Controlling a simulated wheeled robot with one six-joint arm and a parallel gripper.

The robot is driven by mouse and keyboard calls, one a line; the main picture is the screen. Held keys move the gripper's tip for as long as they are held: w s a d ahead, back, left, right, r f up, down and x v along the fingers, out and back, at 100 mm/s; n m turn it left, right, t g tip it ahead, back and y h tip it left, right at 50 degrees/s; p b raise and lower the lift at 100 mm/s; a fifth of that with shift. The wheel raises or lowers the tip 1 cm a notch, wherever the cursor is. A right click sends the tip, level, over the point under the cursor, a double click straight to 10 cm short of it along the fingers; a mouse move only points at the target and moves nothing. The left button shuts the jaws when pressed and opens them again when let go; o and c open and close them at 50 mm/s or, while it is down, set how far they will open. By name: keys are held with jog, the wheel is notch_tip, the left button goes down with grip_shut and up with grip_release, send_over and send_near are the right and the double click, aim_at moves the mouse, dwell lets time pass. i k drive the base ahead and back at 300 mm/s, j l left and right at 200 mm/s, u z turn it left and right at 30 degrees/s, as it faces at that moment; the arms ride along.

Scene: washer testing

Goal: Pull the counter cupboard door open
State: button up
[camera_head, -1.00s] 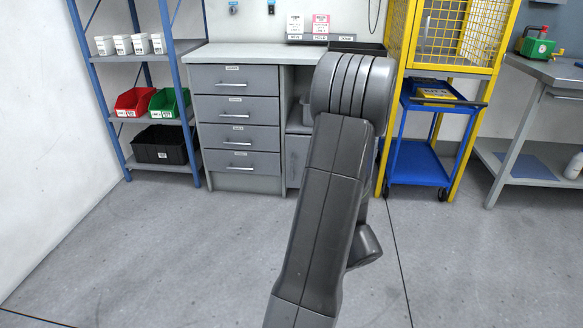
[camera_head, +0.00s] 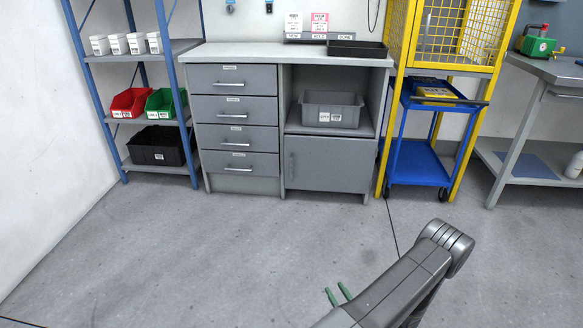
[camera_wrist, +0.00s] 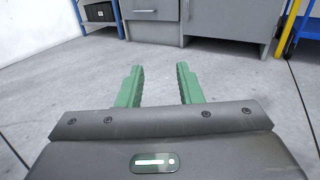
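The counter cupboard door (camera_head: 328,164) is a grey panel low on the right side of the counter, below an open shelf. It looks shut. Its vertical handle (camera_head: 292,167) is near its left edge. The lower part of the door also shows at the top of the wrist view (camera_wrist: 228,17). My gripper (camera_head: 338,294) has green fingers and is low in the head view, in front of the counter and well apart from the door. In the wrist view the two fingers (camera_wrist: 159,86) are spread with only floor between them, so it is open and empty.
Several grey drawers (camera_head: 235,110) are left of the door. A grey bin (camera_head: 331,110) sits on the shelf above it. A blue cart (camera_head: 418,163) in a yellow frame stands close on the right, a blue rack (camera_head: 176,98) on the left. The floor (camera_head: 200,250) in front is clear.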

aim_at(344, 165)
jog(key=i+j+z, duration=0.1)
jog(key=i+j, duration=0.15)
jog(key=i, duration=0.25)
jog(key=i+j+z, duration=0.1)
jog(key=i+j, duration=0.2)
jog(key=i, duration=0.2)
jog(key=i+j+z, duration=0.1)
jog(key=i+j, duration=0.2)
jog(key=i, duration=0.2)
